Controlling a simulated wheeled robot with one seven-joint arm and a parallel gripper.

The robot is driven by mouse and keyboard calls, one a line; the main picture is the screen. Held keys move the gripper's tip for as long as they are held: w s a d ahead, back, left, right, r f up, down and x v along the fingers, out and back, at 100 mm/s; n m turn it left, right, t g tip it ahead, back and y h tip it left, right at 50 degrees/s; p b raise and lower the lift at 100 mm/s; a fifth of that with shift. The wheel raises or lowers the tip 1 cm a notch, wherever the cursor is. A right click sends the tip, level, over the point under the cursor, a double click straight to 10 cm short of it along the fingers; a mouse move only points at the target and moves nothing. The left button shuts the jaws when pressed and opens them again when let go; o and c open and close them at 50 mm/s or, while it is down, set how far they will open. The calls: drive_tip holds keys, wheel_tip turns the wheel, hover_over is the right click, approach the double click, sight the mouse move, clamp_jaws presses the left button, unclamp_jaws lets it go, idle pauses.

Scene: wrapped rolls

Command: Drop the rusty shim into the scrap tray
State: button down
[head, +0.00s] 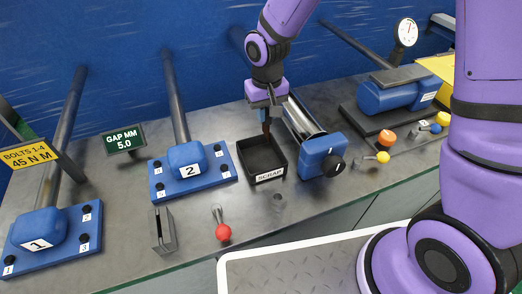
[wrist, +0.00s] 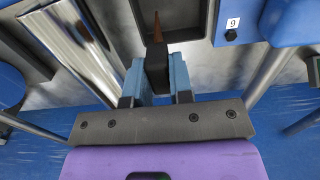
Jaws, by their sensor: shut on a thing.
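The rusty shim (head: 266,127) is a thin brown strip hanging from my gripper (head: 267,101). In the wrist view, the blue-padded fingers (wrist: 157,78) are shut on a dark block, and the shim's brown pointed end (wrist: 157,27) sticks out beyond it. The scrap tray (head: 268,178) is a black, open square box labelled SCRAP on the bench. My gripper is above the tray's back part, with the shim pointing down over it. The shim's lower end shows against the tray's back edge; I cannot tell its exact height.
A blue vice-like block with a shiny cylinder (head: 305,118) stands close to the tray's right. Blue base 2 (head: 190,172) is at its left.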

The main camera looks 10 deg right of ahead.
sight(266, 127)
drive_tip(key=shift+f, duration=2.8)
drive_tip(key=c, duration=0.9)
unclamp_jaws()
drive_tip(key=shift+r, duration=0.15)
wheel_tip(266, 127, up, 10)
drive_tip(key=shift+r, duration=0.25)
